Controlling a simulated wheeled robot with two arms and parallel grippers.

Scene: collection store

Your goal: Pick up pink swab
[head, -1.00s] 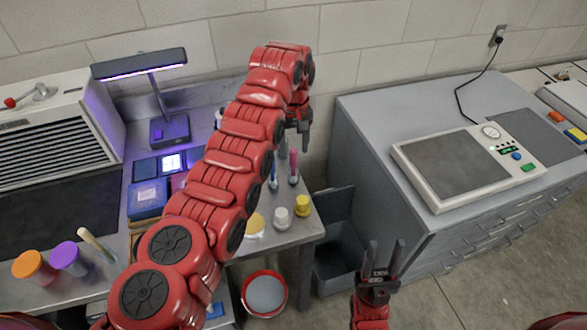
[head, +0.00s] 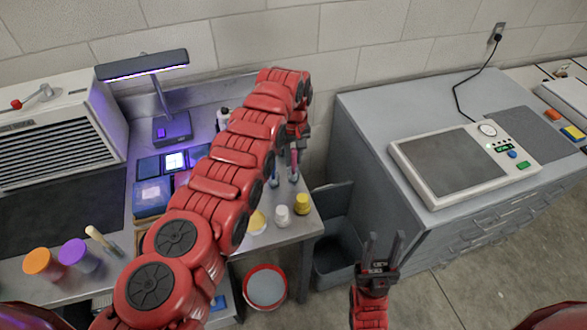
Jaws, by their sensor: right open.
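The pink swab (head: 293,166) stands upright on the right part of the grey table, with its upper end at my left gripper (head: 297,143). A blue swab (head: 274,174) stands just to its left. My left gripper points down over the pink swab; its fingers are small and partly hidden, so I cannot tell whether they are shut on it. My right gripper (head: 382,250) is open and empty, low in front of the grey drawer cabinet.
White (head: 282,216) and yellow (head: 302,204) pots stand near the table's front right corner. A lamp (head: 160,100) stands at the back. A grey bin (head: 334,255) and a red-rimmed bucket (head: 265,287) are below. The cabinet (head: 375,130) carries a scale-like device (head: 450,165).

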